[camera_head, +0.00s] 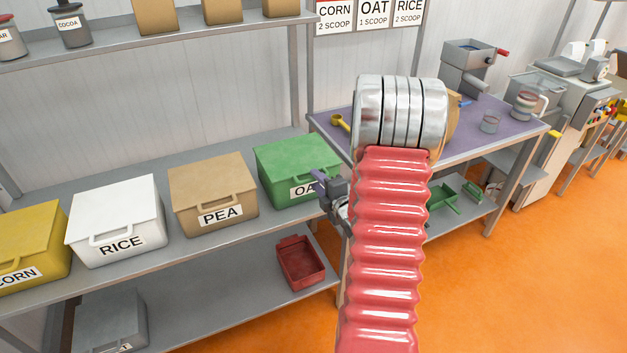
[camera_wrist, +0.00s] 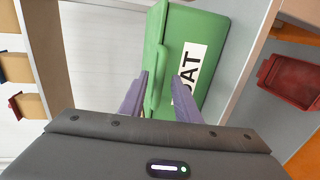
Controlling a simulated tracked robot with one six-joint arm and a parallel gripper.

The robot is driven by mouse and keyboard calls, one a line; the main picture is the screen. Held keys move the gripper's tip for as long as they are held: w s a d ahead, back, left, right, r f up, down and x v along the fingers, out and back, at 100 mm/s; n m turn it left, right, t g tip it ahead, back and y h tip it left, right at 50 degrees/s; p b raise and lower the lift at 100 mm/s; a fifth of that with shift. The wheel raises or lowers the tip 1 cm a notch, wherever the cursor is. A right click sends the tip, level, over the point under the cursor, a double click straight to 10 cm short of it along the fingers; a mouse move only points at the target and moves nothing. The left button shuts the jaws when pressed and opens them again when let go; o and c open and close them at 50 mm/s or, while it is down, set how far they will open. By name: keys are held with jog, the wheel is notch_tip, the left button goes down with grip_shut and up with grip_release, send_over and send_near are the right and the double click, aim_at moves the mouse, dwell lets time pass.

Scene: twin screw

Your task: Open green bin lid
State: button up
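The green bin (camera_head: 285,160) stands on the upper shelf at the right end of the row, its OAT label partly hidden by my gripper and arm. Its lid (camera_head: 292,150) looks closed. My gripper (camera_head: 320,182) is at the bin's front right. In the wrist view, my gripper (camera_wrist: 160,92) has its two purple fingers apart with nothing clearly held. They reach toward the green bin (camera_wrist: 205,45), one on each side of the line of its green handle (camera_wrist: 157,55). I cannot tell whether the fingers touch the bin.
A tan PEA bin (camera_head: 213,190), white RICE bin (camera_head: 117,220) and yellow CORN bin (camera_head: 35,245) stand left of it. A red tray (camera_head: 301,262) lies on the shelf below. A purple-topped table (camera_head: 470,135) stands at right. My red arm hides the middle.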

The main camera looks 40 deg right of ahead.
jog(key=shift+x, duration=1.2)
jog(key=shift+s, duration=0.1)
jog(key=shift+c, duration=0.4)
jog(key=shift+f, duration=0.1)
grip_shut()
jog(key=shift+f, duration=0.1)
jog(key=shift+s+a, duration=0.1)
